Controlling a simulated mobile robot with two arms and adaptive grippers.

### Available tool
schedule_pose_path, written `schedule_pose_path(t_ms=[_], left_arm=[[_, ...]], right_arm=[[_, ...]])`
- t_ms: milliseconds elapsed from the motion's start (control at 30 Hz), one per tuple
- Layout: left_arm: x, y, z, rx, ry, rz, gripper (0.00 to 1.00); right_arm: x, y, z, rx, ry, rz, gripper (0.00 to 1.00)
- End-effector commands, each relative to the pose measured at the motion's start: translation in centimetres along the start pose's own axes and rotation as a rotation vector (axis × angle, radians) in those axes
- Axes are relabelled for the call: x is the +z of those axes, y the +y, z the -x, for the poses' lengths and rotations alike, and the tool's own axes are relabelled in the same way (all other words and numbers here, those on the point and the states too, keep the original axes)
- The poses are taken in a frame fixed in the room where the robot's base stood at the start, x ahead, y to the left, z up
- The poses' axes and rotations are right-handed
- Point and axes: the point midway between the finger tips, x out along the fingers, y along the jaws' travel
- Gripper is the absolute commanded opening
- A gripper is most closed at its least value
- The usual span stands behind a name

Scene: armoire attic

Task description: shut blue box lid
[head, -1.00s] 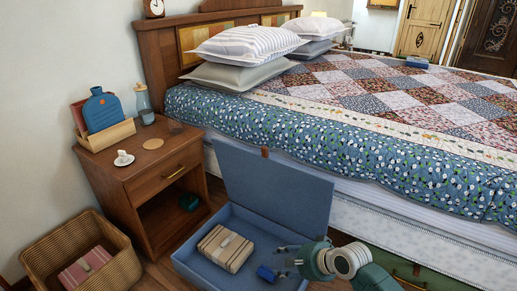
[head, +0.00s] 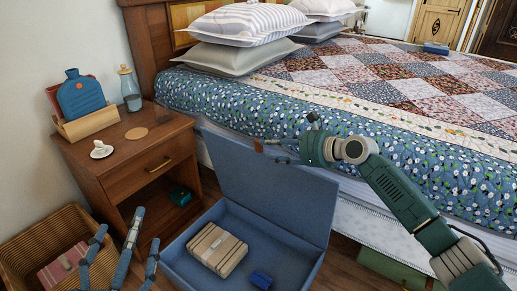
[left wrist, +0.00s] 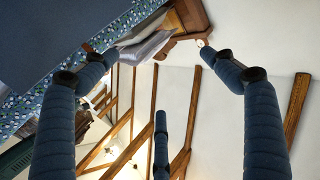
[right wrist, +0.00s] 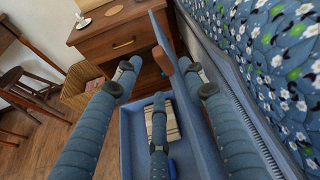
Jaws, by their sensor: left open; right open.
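The blue box (head: 190,262) stands open on the floor beside the bed, its lid (head: 270,195) raised and leaning back towards the bed. A brown tab (head: 258,146) sits on the lid's top edge. My right gripper (head: 285,150) is open at that top edge. In the right wrist view the lid's edge (right wrist: 163,35) and the tab (right wrist: 184,65) show between the spread fingers; contact is unclear. My left gripper (head: 125,245) is open and empty, low at the left of the box. The left wrist view shows its spread fingers (left wrist: 160,80) and a blue panel, probably the lid (left wrist: 60,30).
A striped bundle (head: 217,249) and a small blue item (head: 261,280) lie inside the box. A wooden nightstand (head: 140,165) stands left of it, and a wicker basket (head: 40,240) is at lower left. The bed (head: 350,205) closes off the far side.

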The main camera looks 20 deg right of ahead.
Motion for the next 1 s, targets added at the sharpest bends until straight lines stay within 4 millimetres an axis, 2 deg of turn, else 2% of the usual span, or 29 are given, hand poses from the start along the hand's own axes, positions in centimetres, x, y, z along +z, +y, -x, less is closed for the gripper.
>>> schedule_pose_path(t_ms=[267,500,700,1000], left_arm=[[-5.8,0.7,0.5,0.015,0.271,0.008,0.85],[-10.3,1.2,2.2,0.025,0.487,0.017,0.85],[-12.5,1.4,3.5,0.029,0.596,0.021,0.85],[-13.2,1.4,4.0,0.031,0.630,0.023,0.85]], right_arm=[[-0.1,0.1,-3.4,0.000,-0.002,0.001,0.42],[-0.1,0.0,-5.7,0.000,-0.001,0.001,0.42],[-0.1,0.0,-6.7,-0.001,0.000,0.002,0.42],[0.0,0.0,-7.0,0.000,0.001,0.003,0.42]])
